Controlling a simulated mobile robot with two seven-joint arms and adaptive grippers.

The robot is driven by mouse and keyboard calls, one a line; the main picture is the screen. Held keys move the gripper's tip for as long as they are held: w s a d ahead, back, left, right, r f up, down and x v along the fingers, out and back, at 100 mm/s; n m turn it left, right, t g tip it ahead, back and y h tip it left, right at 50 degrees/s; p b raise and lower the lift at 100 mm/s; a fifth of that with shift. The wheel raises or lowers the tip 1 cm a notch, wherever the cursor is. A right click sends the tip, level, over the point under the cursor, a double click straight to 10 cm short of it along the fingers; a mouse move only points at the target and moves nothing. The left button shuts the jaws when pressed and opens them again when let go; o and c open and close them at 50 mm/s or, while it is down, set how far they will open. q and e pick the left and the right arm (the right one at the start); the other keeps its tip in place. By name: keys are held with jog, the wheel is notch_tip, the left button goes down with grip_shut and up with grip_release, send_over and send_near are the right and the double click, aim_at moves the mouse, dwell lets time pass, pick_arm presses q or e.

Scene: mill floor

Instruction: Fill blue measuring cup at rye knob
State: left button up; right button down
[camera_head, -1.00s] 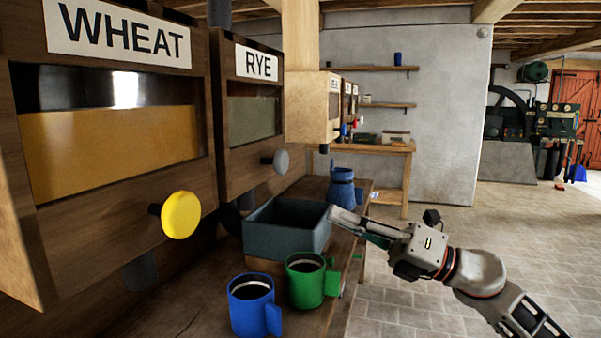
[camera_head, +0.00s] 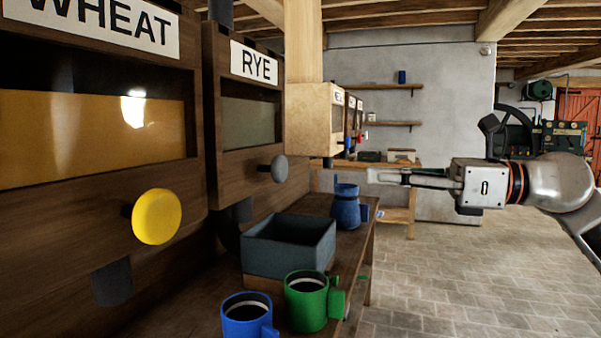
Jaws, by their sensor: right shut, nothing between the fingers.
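The blue measuring cup (camera_head: 246,318) stands upright on the wooden bench at the bottom of the view, cut off by the lower edge. The rye bin carries a RYE label (camera_head: 254,63). Its grey rye knob (camera_head: 279,168) sticks out at the front, with a dark spout (camera_head: 241,211) below and left of it. My right gripper (camera_head: 372,176) is shut and empty. It points left in the air, right of the rye knob and above the bench's right edge. My left gripper is not in view.
A green measuring cup (camera_head: 306,300) stands right beside the blue cup. Behind it is an open grey bin (camera_head: 280,255), then a blue jug (camera_head: 346,208). The wheat bin's yellow knob (camera_head: 157,216) juts out at left. Open tiled floor (camera_head: 460,270) lies right.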

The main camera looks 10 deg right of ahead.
send_near(284, 170)
jog(key=x, duration=0.6)
jog(key=shift+w+a, duration=0.2)
jog(key=shift+a, duration=0.15)
